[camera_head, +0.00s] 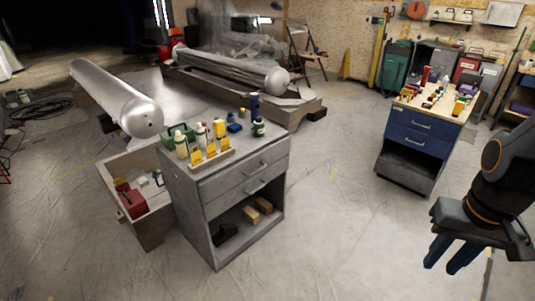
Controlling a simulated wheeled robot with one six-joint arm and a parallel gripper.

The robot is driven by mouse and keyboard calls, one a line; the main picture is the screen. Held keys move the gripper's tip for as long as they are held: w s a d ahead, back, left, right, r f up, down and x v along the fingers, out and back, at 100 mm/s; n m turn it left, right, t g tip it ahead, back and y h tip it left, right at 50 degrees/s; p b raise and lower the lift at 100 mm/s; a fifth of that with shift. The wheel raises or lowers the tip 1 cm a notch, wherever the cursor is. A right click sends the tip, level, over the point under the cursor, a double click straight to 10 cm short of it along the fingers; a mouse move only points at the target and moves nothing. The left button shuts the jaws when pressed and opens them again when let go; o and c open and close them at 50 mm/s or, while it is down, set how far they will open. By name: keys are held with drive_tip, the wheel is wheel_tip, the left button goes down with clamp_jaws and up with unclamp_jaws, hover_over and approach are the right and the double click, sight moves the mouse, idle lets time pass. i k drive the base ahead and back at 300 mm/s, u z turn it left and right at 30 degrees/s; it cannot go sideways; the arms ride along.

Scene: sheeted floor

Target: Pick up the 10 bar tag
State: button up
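Three small yellow tags stand in a row on a light strip (212,159) at the front edge of the grey cabinet's top: a left tag (196,156), a middle tag (210,150) and a right tag (224,145). Their print is too small to read, so I cannot tell which is the 10 bar tag. My gripper (441,268) has blue fingers and hangs at the lower right, pointing down. Its fingers are apart with nothing visible between them. It is far to the right of the tags, over the floor.
Bottles, a green box (178,135) and blue items crowd the grey cabinet (222,190) behind the tags. A wooden crate (149,220) adjoins its left side. A blue cabinet (422,134) stands at the right. The sheeted floor (335,230) between the cabinets is clear.

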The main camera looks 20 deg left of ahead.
sight(211, 149)
drive_tip(key=u, duration=0.1)
drive_tip(key=i, duration=1.9)
drive_tip(key=u, duration=1.45)
drive_tip(key=i, duration=0.85)
drive_tip(key=u, duration=1.1)
drive_tip(key=i, duration=0.3)
drive_tip(key=u, duration=0.35)
